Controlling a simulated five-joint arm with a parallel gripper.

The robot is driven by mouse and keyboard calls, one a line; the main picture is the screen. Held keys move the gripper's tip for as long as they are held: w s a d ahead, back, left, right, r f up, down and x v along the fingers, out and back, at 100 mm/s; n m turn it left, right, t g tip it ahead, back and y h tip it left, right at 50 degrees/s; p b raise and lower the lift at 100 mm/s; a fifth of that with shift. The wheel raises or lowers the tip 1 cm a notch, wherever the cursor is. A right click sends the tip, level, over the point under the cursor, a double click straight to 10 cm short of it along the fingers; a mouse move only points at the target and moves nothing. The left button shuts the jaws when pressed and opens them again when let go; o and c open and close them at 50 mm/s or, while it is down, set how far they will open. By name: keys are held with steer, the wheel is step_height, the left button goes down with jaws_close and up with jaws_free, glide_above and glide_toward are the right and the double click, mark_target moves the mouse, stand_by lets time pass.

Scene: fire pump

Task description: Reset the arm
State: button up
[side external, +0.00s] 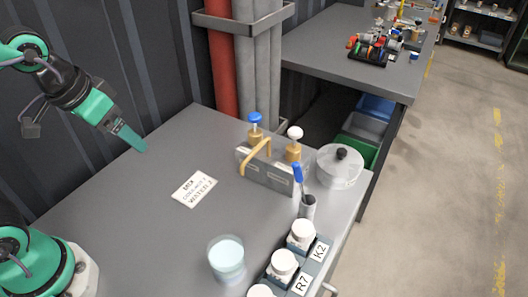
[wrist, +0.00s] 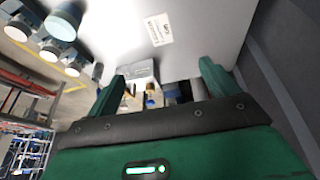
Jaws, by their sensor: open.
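My gripper (side external: 130,138) is raised over the back left of the grey table (side external: 120,190), next to the dark ribbed wall. It is empty and touches nothing. In the wrist view its two green fingers (wrist: 163,80) stand wide apart. Between and beyond them show the table, a white card and a grey block, small and tilted in the picture.
On the table are a printed card (side external: 194,189), a grey block with a yellow handle (side external: 265,170), a lidded glass pot (side external: 340,167), a blue-handled tool in a holder (side external: 307,205), a cup (side external: 227,258) and white-capped jars (side external: 284,265). The table's left half is clear.

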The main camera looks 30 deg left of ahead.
steer(key=shift+n+t+y, duration=0.4)
steer(key=shift+t, duration=0.1)
steer(key=s+a, duration=0.1)
steer(key=a, duration=0.1)
steer(key=s+a, duration=0.1)
steer(key=a, duration=0.1)
steer(key=shift+s+a+r, duration=0.1)
steer(key=shift+s+r, duration=0.1)
